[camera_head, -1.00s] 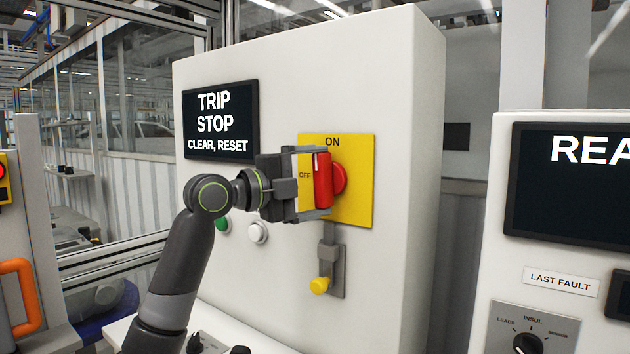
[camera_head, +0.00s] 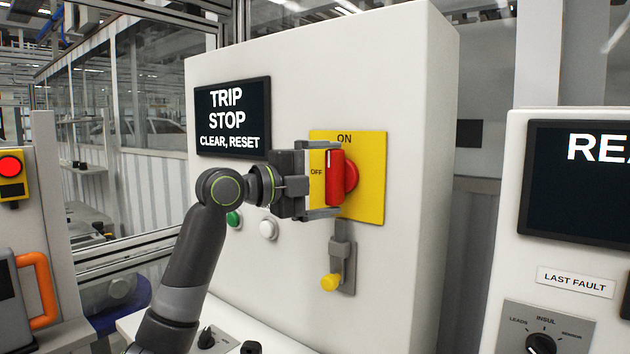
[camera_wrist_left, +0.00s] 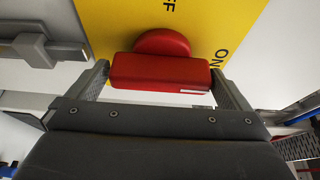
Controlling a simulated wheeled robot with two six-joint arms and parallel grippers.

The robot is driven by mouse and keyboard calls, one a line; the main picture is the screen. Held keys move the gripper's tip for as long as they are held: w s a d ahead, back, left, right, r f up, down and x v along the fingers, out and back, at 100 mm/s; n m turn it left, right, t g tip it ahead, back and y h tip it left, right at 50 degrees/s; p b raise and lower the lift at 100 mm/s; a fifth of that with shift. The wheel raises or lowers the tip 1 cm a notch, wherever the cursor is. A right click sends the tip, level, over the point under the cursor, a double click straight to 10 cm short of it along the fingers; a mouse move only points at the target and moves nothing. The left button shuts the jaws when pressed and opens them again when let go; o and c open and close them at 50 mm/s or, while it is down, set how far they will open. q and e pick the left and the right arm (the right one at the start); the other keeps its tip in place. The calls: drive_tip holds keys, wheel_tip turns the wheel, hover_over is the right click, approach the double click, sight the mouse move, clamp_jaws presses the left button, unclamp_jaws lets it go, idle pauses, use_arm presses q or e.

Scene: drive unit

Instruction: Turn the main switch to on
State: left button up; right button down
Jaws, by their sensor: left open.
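The main switch is a red handle (camera_head: 335,178) on a round red hub, mounted on a yellow plate (camera_head: 370,200) marked ON at the top and OFF at the left. The handle stands upright, and a white mark shows at its ON-side end in the left wrist view (camera_wrist_left: 160,72). My left gripper (camera_head: 325,180) is open, with one finger above the handle and the other below it. In the left wrist view the handle lies between the fingers, close to both; I cannot tell if they touch. My right gripper is out of view.
The white cabinet (camera_head: 290,90) has a screen (camera_head: 232,117) reading TRIP STOP, CLEAR, RESET. A green button (camera_head: 233,219) and a white button (camera_head: 268,229) sit below. A grey latch with a yellow knob (camera_head: 331,282) hangs under the plate. Another panel (camera_head: 500,230) stands at right.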

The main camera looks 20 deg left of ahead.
use_arm(q)
drive_tip(key=b+v, duration=0.4)
drive_tip(key=v, duration=1.3)
drive_tip(key=shift+b, duration=0.4)
drive_tip(key=shift+s+a, duration=0.1)
drive_tip(key=shift+s, duration=0.05)
